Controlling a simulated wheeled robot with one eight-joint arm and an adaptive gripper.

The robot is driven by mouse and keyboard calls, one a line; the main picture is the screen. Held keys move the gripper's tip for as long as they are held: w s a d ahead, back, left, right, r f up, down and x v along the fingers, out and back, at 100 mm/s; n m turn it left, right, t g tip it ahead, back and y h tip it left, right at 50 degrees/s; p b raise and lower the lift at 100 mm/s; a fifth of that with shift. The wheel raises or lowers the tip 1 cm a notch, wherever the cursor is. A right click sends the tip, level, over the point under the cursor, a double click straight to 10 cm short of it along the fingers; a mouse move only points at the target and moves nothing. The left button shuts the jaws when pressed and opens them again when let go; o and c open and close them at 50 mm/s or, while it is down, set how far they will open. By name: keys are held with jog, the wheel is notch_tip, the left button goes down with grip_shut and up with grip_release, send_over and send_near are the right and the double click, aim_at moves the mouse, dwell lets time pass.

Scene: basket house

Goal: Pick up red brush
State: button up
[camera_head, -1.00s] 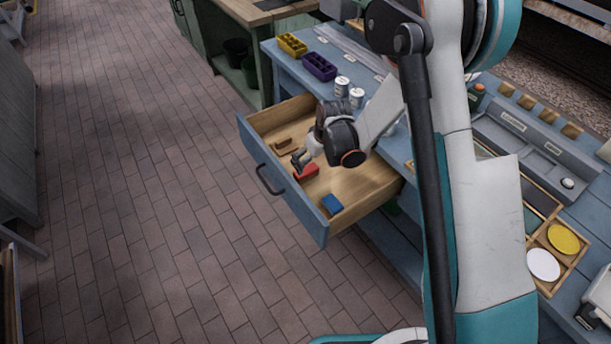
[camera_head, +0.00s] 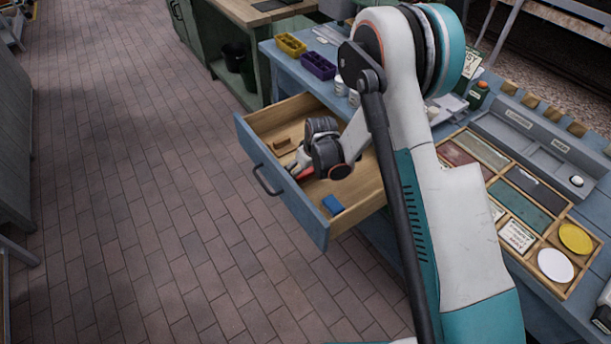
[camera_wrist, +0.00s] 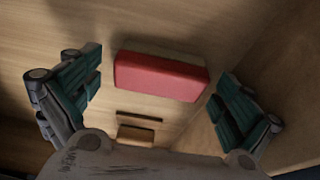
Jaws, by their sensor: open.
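The red brush (camera_wrist: 160,76) lies on the wooden floor of the open drawer (camera_head: 355,199). In the wrist view it is a red block with a paler strip along its far side, between and slightly beyond the two fingers. In the head view only a bit of the red brush (camera_head: 305,173) shows, the rest hidden by my wrist. My gripper (camera_wrist: 160,95) is open, with one green-padded finger on each side of the brush, near its ends. No clear contact shows. The fingers are mostly hidden in the head view.
A blue brush (camera_head: 333,205) lies nearer the drawer's front corner. A brown wooden block (camera_head: 284,145) lies toward the far end, and it shows in the wrist view (camera_wrist: 136,134). The drawer's blue front (camera_head: 285,195) and side walls enclose my gripper. Yellow (camera_head: 291,45) and purple (camera_head: 318,66) bins stand on the bench.

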jog(key=shift+c, duration=0.3)
jog(key=c, duration=1.2)
jog(key=shift+r, duration=0.1)
notch_tip(320, 180, up, 20)
jog(key=p, duration=0.7)
